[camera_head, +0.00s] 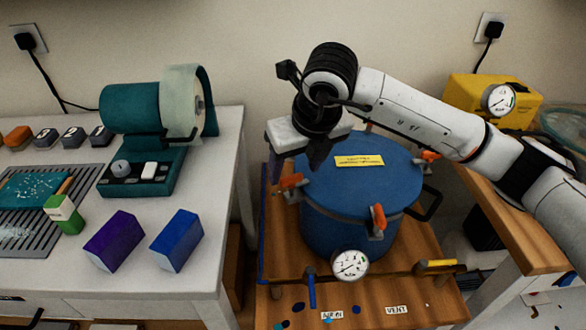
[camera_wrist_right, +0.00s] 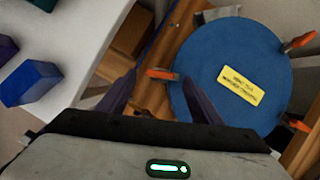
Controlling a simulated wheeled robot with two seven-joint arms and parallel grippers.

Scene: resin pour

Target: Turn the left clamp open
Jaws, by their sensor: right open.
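A blue pressure pot (camera_head: 340,215) with a flat blue lid (camera_head: 380,180) and a yellow label stands on a wooden stand. The left clamp (camera_head: 291,182), with an orange handle, sits at the lid's left edge. Two more orange-handled clamps show at the front (camera_head: 378,217) and at the back right (camera_head: 428,156). My right gripper (camera_head: 296,166) is open above the left clamp, fingers pointing down. In the right wrist view the left clamp's orange handle (camera_wrist_right: 161,74) appears between the two fingers; contact cannot be told. My left gripper is not in view.
A pressure gauge (camera_head: 350,264), a blue valve handle (camera_head: 310,288) and a yellow-handled valve (camera_head: 436,265) are at the pot's front. A white table (camera_head: 215,255) with a teal machine (camera_head: 140,150) and boxes is at left. A yellow pump (camera_head: 470,95) stands back right.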

